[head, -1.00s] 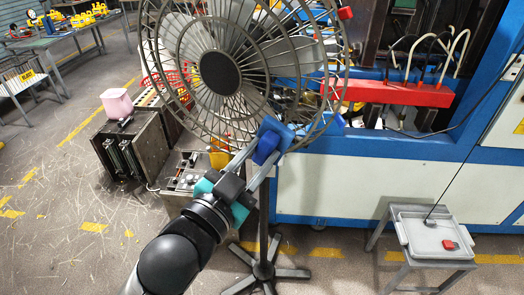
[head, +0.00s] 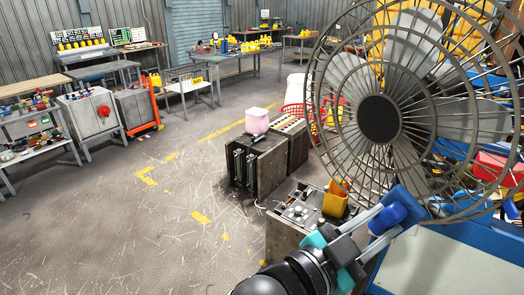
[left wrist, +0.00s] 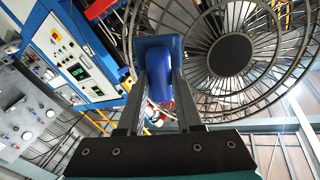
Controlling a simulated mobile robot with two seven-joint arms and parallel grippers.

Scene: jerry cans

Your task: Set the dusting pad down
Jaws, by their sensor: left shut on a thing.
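The dusting pad (head: 412,203) is a blue plate with a rounded darker blue handle. My left gripper (head: 390,221) is shut on its handle and holds it up in front of the large grey fan (head: 379,118) in the head view. The left wrist view shows the pad (left wrist: 157,42) beyond the two finger bars, with the handle between them. In that view the fan (left wrist: 229,53) is close on the right; whether the pad touches its cage I cannot tell. My right gripper is in neither view.
A machine with knobs and a yellow container (head: 335,199) is nearer. Workbenches (head: 240,50) line the back. The floor at left is open.

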